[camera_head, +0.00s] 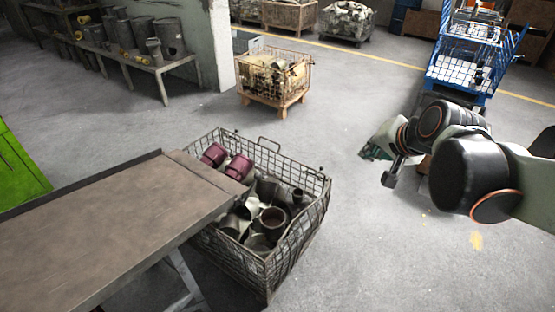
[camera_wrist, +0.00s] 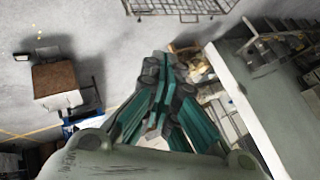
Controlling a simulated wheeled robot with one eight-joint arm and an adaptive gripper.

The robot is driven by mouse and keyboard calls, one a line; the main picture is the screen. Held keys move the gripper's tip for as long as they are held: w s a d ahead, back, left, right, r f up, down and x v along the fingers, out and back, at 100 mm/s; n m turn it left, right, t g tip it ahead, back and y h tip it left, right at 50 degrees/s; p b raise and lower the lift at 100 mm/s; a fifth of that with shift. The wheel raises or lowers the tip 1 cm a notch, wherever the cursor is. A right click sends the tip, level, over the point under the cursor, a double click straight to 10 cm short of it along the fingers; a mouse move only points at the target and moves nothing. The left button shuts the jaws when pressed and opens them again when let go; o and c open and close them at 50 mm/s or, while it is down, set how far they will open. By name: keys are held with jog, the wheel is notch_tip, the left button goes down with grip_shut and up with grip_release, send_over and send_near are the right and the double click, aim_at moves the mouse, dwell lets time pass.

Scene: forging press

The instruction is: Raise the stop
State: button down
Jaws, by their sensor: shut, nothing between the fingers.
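A flat brown end plate (camera_head: 207,173), which may be the stop, is at the right end of the long metal table (camera_head: 95,240) in the head view. It appears to lie about level with the tabletop, with a seam between them, and reaches the basket's edge. I cannot tell for certain that it is the stop. My gripper (camera_head: 376,152) is to the right of the table and basket, over open floor, well apart from the plate. In the wrist view my gripper (camera_wrist: 166,72) has its green and black fingers together with nothing between them.
A wire basket (camera_head: 290,250) with two maroon cups and several grey metal parts stands at the table's end. Its rim crosses the top of the wrist view (camera_wrist: 180,12). A smaller wire crate (camera_head: 272,95) and a blue rack (camera_head: 462,85) stand behind. Floor between is clear.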

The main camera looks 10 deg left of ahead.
jog(key=w+a+f+m+y+b, duration=0.25)
jog(key=w+a+f+m, duration=0.35)
jog(key=w+a+f, duration=0.85)
jog(key=w+a+f+m+y, duration=0.1)
jog(key=a+f+m, duration=0.1)
jog(key=f, duration=0.7)
jog(key=w+a+f+m+t+y+b, duration=0.1)
jog(key=a+f, duration=0.3)
jog(key=f, duration=0.4)
jog(key=w+a+f+m+y, duration=0.2)
jog(key=w+a+f+m, duration=0.1)
jog(key=f, duration=0.6)
jog(key=shift+w+f+t+b, duration=0.2)
jog(key=shift+f+t+b, duration=0.1)
jog(key=shift+b, duration=0.1)
jog(key=b+x, duration=0.4)
jog(key=x, duration=0.6)
jog(key=shift+s+a+r+b, duration=0.2)
jog(key=shift+s+a+r, duration=0.3)
jog(key=shift+r, duration=0.2)
jog(key=shift+s+a+r+b, duration=0.2)
jog(key=shift+s+a+r, duration=0.15)
jog(key=shift+s+r, duration=0.35)
